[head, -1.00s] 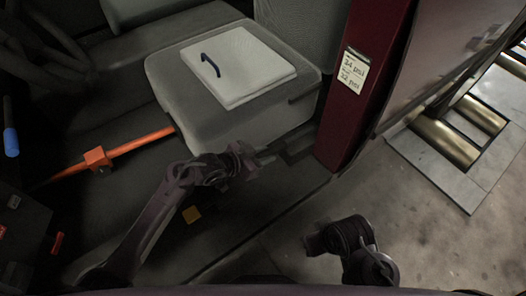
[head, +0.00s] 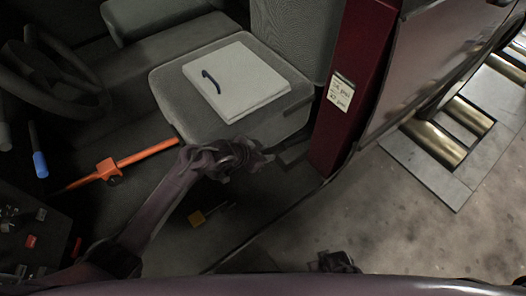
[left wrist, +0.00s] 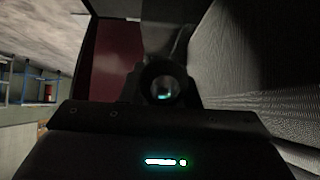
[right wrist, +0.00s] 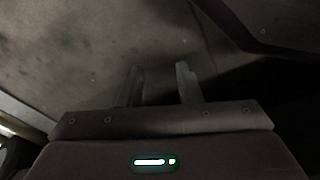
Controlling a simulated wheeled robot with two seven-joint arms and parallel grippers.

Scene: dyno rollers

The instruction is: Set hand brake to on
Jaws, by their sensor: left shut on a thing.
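My left gripper (head: 258,158) is low beside the front right corner of the grey seat (head: 175,95), near the door sill. It is shut on a dark piece (left wrist: 163,85), seen in the left wrist view between the fingers. The piece looks like a dark lever, but shadow hides its full shape and I cannot tell for certain that it is the hand brake. My right gripper (right wrist: 160,85) is open and empty above the bare floor. In the head view only a small part of it shows at the bottom edge.
An orange bar with a block (head: 110,168) runs left of the seat. A blue-handled lever (head: 39,164) and steering wheel (head: 50,85) are at left. The dark red pillar (head: 345,110) stands close right. Metal rollers (head: 437,142) lie beyond.

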